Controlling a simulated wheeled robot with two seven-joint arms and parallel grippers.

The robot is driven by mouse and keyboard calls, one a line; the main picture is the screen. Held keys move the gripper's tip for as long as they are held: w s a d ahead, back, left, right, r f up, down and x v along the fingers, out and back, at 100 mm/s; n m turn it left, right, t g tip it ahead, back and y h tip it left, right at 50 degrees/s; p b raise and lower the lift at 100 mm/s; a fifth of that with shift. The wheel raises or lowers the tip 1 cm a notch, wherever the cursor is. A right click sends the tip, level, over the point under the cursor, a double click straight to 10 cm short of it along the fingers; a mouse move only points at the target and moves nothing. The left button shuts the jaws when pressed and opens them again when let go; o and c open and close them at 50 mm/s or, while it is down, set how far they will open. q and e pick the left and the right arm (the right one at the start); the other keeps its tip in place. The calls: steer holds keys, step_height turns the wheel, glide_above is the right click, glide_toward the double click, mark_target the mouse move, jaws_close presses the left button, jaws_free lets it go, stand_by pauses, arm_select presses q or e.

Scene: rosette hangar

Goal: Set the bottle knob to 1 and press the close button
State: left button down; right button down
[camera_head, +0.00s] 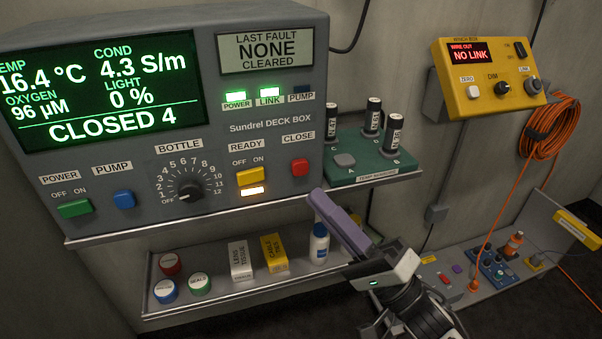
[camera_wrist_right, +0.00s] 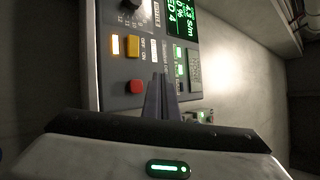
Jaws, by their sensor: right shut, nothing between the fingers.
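The box's screen (camera_head: 100,90) reads CLOSED 4. The red close button (camera_head: 299,167) sits at the box's right side and also shows in the wrist view (camera_wrist_right: 136,87). My right gripper (camera_head: 318,196), with purple fingers, is shut and empty, below and right of the button; its fingers (camera_wrist_right: 161,78) show beside the button in the wrist view. My left gripper is not in view.
A yellow ready switch (camera_head: 250,177) has a lit amber lamp below it. A green rack (camera_head: 370,160) with black-capped tubes stands right of the box. The lower shelf (camera_head: 215,302) holds jars, cartons and a white bottle (camera_head: 319,245). A yellow winch box (camera_head: 490,80) hangs at right.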

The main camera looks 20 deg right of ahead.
mark_target(300, 167)
steer(key=w, duration=0.5)
steer(key=shift+a+b, duration=0.1)
steer(key=shift+b, duration=0.2)
stand_by(0.5)
steer(key=shift+w, duration=0.1)
stand_by(1.2)
steer(key=shift+w, duration=0.3)
